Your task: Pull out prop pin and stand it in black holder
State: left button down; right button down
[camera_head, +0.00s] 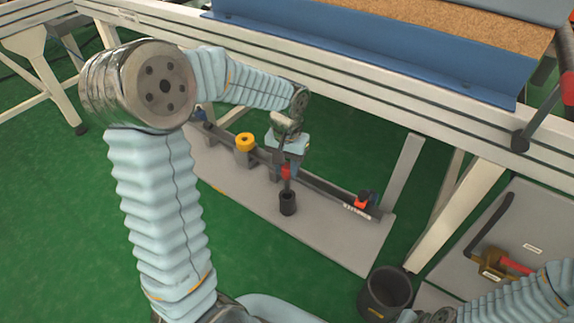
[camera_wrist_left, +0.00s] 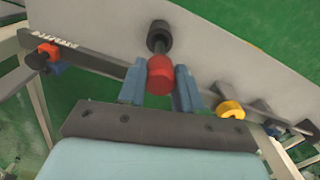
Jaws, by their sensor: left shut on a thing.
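The prop pin has a red head (camera_head: 286,172) and a dark shaft. My left gripper (camera_head: 288,166) is shut on the red head, with one blue-grey finger on each side. In the left wrist view the red head (camera_wrist_left: 161,74) sits between the two fingertips (camera_wrist_left: 160,86). The black holder (camera_head: 288,204) stands on the grey base plate, directly below the pin. In the left wrist view the holder (camera_wrist_left: 159,36) lines up with the shaft. The shaft reaches the holder's mouth, but I cannot tell how deep it sits. My right gripper is not visible.
A dark rail (camera_head: 325,189) runs along the grey plate (camera_head: 340,238), carrying a yellow ring (camera_head: 245,142) and a red-orange block (camera_head: 364,200). The pale table frame (camera_head: 400,105) is overhead. A black bucket (camera_head: 385,293) stands front right, near a board with a red-handled tool (camera_head: 514,264).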

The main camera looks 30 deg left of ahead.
aim_at(287, 192)
pick_arm(q)
jog(key=shift+f+b, duration=2.65)
jog(key=shift+f, duration=1)
jog(key=c, duration=0.7)
grip_release()
notch_tip(287, 192, up, 14)
jog(key=p, duration=0.2)
jog(key=shift+p, duration=0.35)
jog(key=shift+f, duration=0.1)
